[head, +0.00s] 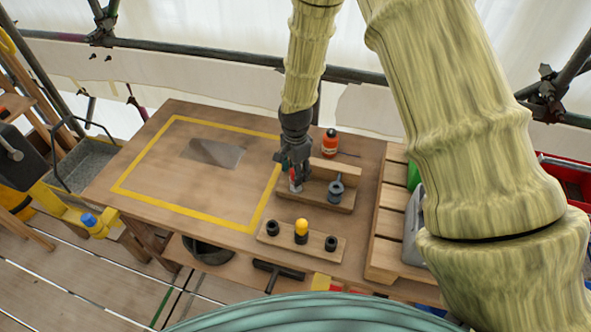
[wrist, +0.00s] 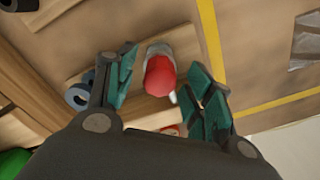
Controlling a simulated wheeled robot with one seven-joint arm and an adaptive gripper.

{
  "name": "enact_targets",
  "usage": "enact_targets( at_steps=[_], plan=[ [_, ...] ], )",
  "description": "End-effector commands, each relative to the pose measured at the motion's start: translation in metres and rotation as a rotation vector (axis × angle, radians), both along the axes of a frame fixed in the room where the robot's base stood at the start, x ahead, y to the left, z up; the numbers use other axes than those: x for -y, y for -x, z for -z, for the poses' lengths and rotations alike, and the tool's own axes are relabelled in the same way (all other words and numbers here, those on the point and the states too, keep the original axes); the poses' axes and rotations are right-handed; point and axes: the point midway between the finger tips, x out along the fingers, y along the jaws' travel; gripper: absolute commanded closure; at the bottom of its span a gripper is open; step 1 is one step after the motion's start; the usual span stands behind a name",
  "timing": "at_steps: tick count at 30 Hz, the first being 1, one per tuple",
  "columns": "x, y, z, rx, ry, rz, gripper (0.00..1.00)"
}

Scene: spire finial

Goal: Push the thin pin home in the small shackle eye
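My gripper (head: 297,168) points down over the left part of a small wooden fixture (head: 322,199) on the bench. In the wrist view my gripper (wrist: 162,74) is open, its two teal-padded fingers on either side of a red-capped piece with a greyish body (wrist: 160,75). Gaps show between the piece and both fingers. A dark grey ringed fitting (head: 336,190) stands right of my gripper on the fixture; a grey-blue ring (wrist: 77,97) shows in the wrist view. I cannot clearly make out the thin pin or the small shackle eye; the fingers partly hide this spot.
A wooden strip (head: 270,238) in front bears two black rings and a yellow-topped peg (head: 301,228). A red bottle (head: 329,143) stands behind the fixture. A slatted wooden rack (head: 390,215) is at right. The yellow-taped area at left holds only a grey sheet (head: 212,152).

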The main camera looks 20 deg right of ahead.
Motion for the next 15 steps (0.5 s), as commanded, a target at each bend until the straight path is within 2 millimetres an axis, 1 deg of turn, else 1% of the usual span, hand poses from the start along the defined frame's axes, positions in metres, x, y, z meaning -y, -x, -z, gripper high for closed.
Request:
enact_targets(
  at_steps=[8, 11, 15],
  plan=[
    [0.000, 0.000, -0.002, 0.000, 0.000, 0.000, 0.47],
    [0.000, -0.001, -0.009, 0.001, 0.001, 0.000, 0.47],
    [0.000, -0.001, -0.026, 0.002, 0.000, 0.000, 0.47]
  ],
)
